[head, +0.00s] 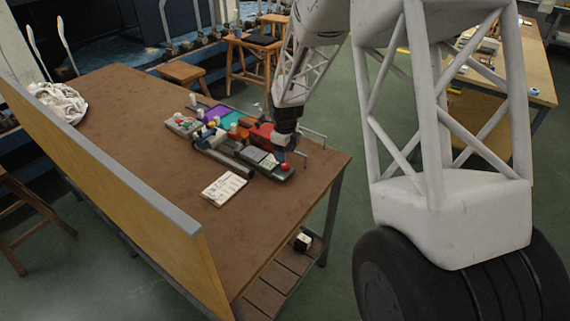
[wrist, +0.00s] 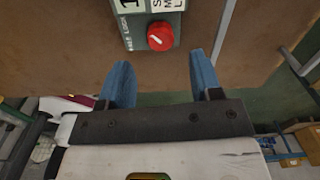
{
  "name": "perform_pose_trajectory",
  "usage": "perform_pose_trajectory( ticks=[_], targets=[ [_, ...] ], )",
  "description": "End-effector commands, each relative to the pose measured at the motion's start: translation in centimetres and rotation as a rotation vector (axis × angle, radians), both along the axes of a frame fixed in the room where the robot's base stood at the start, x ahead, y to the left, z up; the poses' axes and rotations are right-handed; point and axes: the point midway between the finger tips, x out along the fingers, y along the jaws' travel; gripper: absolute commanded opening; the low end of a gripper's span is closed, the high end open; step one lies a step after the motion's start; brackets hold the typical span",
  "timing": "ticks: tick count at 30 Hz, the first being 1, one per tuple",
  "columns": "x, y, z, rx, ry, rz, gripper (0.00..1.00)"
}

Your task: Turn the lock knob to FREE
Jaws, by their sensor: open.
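The red lock knob (wrist: 160,36) sits at the end of a grey panel (wrist: 150,8) in the wrist view, with a white pointer line slanting across its face. In the head view the knob (head: 285,166) is a small red spot at the near right end of the equipment row. My gripper (wrist: 162,78) is open, its two blue fingers apart and pointing toward the knob, with nothing between them. The knob lies beyond the fingertips. The panel's lettering is only partly readable, so which mark the pointer faces cannot be told.
The brown table (head: 130,120) carries a row of coloured boxes and panels. A white printed card (head: 223,188) lies in front of them. A metal rail (wrist: 222,28) stands right of the knob near the table edge. A wooden board (head: 130,190) lines the table's left side.

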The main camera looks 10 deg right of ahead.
Motion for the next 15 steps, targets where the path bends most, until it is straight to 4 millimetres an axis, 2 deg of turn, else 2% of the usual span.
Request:
perform_pose_trajectory(
  ticks=[9,15],
  targets=[
    [0.0,0.0,-3.9,0.0,0.001,0.0,0.59],
    [0.0,0.0,-5.2,0.0,0.0,0.0,0.59]
  ],
)
